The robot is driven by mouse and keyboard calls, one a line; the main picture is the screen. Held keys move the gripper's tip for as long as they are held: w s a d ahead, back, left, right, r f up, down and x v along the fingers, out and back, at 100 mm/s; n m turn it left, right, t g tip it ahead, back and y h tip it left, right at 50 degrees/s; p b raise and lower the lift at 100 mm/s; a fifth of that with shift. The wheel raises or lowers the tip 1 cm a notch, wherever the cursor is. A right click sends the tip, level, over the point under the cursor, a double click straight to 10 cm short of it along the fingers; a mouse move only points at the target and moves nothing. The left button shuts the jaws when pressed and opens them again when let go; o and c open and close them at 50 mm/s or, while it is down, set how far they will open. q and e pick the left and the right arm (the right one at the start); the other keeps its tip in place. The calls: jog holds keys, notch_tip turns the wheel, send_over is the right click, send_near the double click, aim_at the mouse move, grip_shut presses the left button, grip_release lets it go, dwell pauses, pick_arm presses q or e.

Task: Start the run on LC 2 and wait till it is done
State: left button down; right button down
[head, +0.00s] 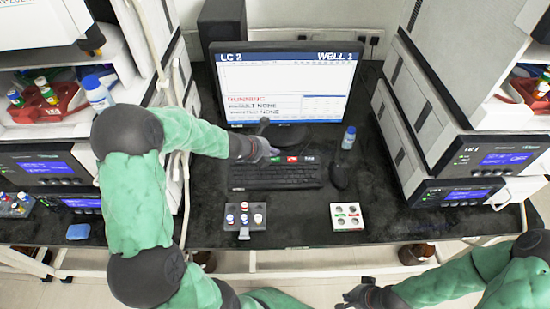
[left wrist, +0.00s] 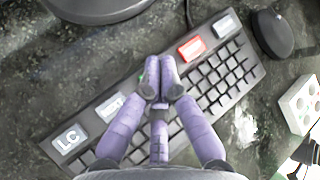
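The monitor (head: 290,85) reads LC 2 at the top left, a WELL label at the top right, and RUNNING in red. Below it are RESULT NONE and a second line ending in NONE. My left gripper (head: 272,152) is shut and empty over the back row of the keyboard (head: 275,177). In the left wrist view its fingertips (left wrist: 160,62) are together between a pale key (left wrist: 110,105) and a red key (left wrist: 191,48); contact is unclear. The LC key (left wrist: 70,139) is at the left end. My right gripper (head: 368,295) is low at the bottom edge, its fingers unclear.
A mouse (head: 338,176) and a blue-capped bottle (head: 348,138) stand right of the keyboard. A grey vial rack (head: 240,217) and a white rack (head: 347,216) sit in front. Instrument stacks flank the bench (head: 300,225), which is clear between the racks.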

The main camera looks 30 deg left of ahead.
aim_at(273, 160)
pick_arm(q)
jog(key=shift+r+p, duration=1.9)
jog(key=shift+r, duration=0.3)
jog(key=shift+f, duration=0.1)
